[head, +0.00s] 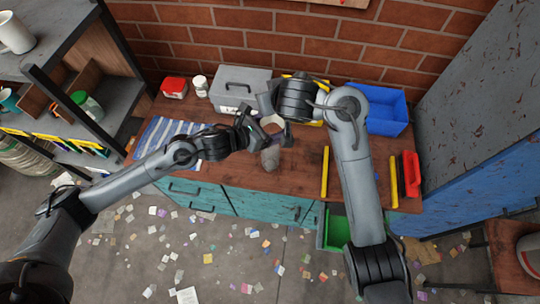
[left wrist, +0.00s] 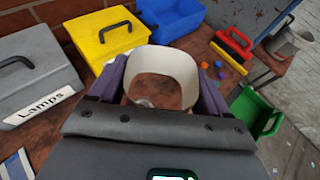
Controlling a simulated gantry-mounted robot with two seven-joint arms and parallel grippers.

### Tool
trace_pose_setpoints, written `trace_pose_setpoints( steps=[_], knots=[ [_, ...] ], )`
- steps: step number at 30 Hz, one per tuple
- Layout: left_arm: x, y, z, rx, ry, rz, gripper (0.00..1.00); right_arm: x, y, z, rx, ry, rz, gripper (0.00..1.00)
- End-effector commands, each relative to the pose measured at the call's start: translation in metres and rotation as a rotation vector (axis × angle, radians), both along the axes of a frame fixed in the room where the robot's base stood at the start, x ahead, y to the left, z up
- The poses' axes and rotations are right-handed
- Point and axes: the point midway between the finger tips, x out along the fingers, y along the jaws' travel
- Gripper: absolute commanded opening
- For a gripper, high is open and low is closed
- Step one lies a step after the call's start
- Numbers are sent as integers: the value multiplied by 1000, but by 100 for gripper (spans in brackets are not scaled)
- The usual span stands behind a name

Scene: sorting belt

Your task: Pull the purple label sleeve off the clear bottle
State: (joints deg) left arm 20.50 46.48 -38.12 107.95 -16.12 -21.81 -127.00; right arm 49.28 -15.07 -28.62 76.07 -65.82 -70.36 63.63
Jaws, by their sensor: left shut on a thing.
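The clear bottle (head: 270,157) shows as a greyish see-through shape at the front of the bench, just below my left gripper. My left gripper (head: 264,134) is shut on the purple label sleeve. In the left wrist view a pale, open ring (left wrist: 162,62), which looks like the sleeve's inside, sits between the fingers with purple at both sides. Bench shows through the ring. My gripper body hides its near side, and I cannot tell how the sleeve and bottle touch. My right gripper (head: 274,108) is close above; its fingers are partly hidden, so its opening is unclear.
A grey box (head: 240,88) and a red tub (head: 174,87) stand at the back. A yellow box (left wrist: 107,38) and a blue bin (head: 383,108) stand further right. Yellow strips (head: 325,173) and a red holder (head: 410,173) lie right. A striped cloth (head: 165,136) lies left.

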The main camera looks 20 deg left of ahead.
Motion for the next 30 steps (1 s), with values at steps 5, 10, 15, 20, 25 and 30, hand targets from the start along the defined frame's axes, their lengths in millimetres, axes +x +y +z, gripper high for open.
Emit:
trace_pose_setpoints(
  steps=[5,10,15,20,25,30],
  knots=[
    [-10,-16,1,-2,0,-1,58,0,0,-2,0,0,0,0],
    [-19,-30,2,-1,0,-2,58,0,0,-5,0,0,0,0],
    [-28,-44,4,-2,0,-1,58,0,0,-9,0,0,0,0],
    [-37,-58,5,-2,0,-4,58,0,0,-13,0,0,0,0],
    [-45,-72,7,-2,-1,-1,58,0,0,-18,0,0,0,0],
    [-54,-86,8,-2,0,-1,58,0,0,-24,0,0,0,0]
  ],
)
